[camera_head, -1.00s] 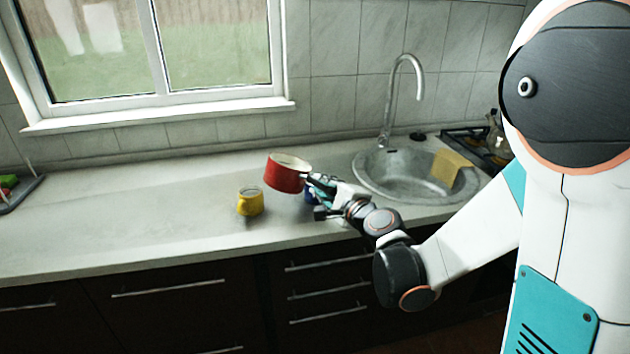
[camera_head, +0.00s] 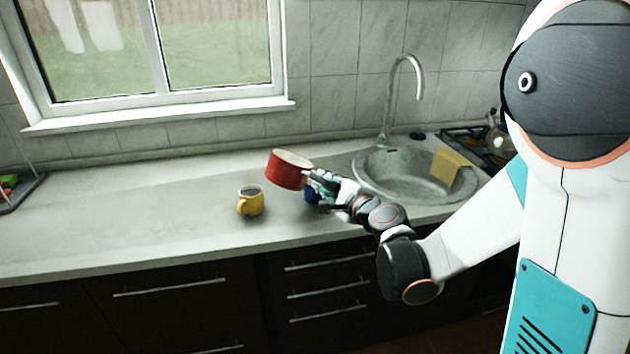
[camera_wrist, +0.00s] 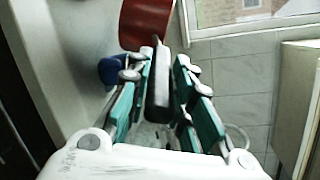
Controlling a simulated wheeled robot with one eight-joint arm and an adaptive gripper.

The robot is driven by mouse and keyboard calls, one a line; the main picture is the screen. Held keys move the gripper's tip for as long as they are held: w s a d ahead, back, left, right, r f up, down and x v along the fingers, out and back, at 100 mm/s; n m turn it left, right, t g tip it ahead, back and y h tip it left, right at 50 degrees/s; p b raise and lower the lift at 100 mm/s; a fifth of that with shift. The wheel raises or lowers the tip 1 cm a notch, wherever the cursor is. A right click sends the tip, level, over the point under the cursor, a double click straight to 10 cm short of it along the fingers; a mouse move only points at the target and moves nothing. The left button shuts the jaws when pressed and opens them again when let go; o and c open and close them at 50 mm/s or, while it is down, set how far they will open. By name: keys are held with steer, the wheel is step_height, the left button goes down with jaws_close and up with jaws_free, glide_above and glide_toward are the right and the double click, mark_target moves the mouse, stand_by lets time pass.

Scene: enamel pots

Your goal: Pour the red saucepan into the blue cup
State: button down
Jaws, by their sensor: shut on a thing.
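The red saucepan (camera_head: 288,172) is held above the counter in the head view, tilted, with its pale rim towards the upper right. It also shows at the top of the wrist view (camera_wrist: 146,22). My gripper (camera_head: 322,184) is shut on the saucepan's dark handle, which runs between the teal fingers in the wrist view (camera_wrist: 158,88). The blue cup (camera_head: 311,195) stands on the counter below and right of the pan, mostly hidden behind my gripper. In the wrist view the blue cup (camera_wrist: 113,70) is left of the fingers, partly covered. The saucepan's contents cannot be seen.
A yellow mug (camera_head: 250,200) with dark contents stands on the counter left of the pan. The sink (camera_head: 400,178) with a yellow cloth (camera_head: 446,167) and faucet (camera_head: 404,95) lies to the right.

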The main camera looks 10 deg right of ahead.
steer(key=shift+w+d+r, duration=0.1)
steer(key=shift+d+r, duration=0.1)
steer(key=shift+r, duration=0.1)
steer(key=shift+w+d+r+m+p, duration=0.2)
steer(key=shift+d+m+p, duration=0.25)
steer(key=shift+d, duration=0.1)
steer(key=shift+w+d+r+m+p, duration=0.15)
steer(key=shift+d+m+p, duration=0.2)
steer(key=shift+d+m, duration=0.15)
stand_by(1.7)
